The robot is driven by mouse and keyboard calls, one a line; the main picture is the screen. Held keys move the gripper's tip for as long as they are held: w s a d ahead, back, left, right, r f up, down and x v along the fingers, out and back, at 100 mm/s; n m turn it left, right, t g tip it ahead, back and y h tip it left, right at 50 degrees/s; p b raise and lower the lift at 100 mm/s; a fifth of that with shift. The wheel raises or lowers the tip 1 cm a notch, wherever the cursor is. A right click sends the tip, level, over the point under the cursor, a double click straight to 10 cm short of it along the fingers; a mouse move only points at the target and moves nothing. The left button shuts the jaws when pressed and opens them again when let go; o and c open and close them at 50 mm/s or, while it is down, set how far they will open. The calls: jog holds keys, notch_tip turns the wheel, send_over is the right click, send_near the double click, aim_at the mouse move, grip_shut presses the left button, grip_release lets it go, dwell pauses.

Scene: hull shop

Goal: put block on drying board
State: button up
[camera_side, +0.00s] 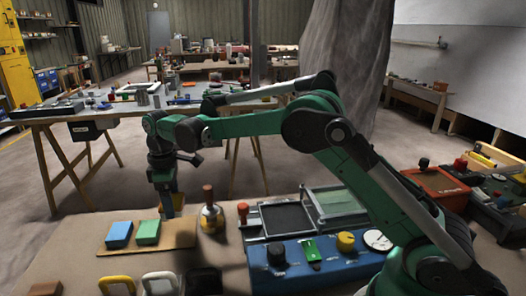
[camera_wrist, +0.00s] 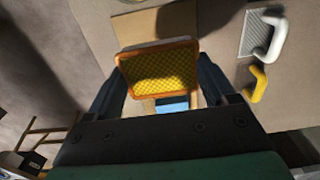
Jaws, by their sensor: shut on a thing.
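My gripper (camera_side: 172,208) is shut on a block (camera_wrist: 160,70) with a yellow checkered face and an orange edge, seen large between the fingers in the wrist view. In the side view my gripper points down at the far right edge of the tan drying board (camera_side: 180,232); the held block is hard to make out there. The board carries a blue block (camera_side: 119,234) and a green block (camera_side: 148,232) side by side on its left and middle. Its right part is bare. In the wrist view the board (camera_wrist: 136,28) shows behind the held block, which hides part of it.
A wooden-handled pot (camera_side: 211,216) stands close right of the board. A blue console (camera_side: 330,268) with knobs lies further right. Yellow (camera_side: 117,281), white (camera_side: 160,281) and black (camera_side: 204,280) handles line the near side of the bench.

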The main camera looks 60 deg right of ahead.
aim_at(179, 232)
jog(key=shift+f, duration=2.75)
jog(key=shift+f, duration=0.5)
jog(key=o, duration=1)
jog(key=shift+o, duration=0.2)
jog(key=shift+s+r, duration=0.15)
jog(key=shift+r, duration=2.9)
jog(key=s+d+r+m+t, duration=0.1)
jog(key=s+r+m+t, duration=0.15)
jog(key=s+r, duration=0.35)
jog(key=s+d+m+t, duration=0.2)
jog(key=s+m+t, duration=0.2)
jog(key=s, duration=0.9)
jog(key=shift+d+r+m+t, duration=0.15)
jog(key=shift+r+m+t, duration=0.2)
jog(key=shift+m, duration=0.9)
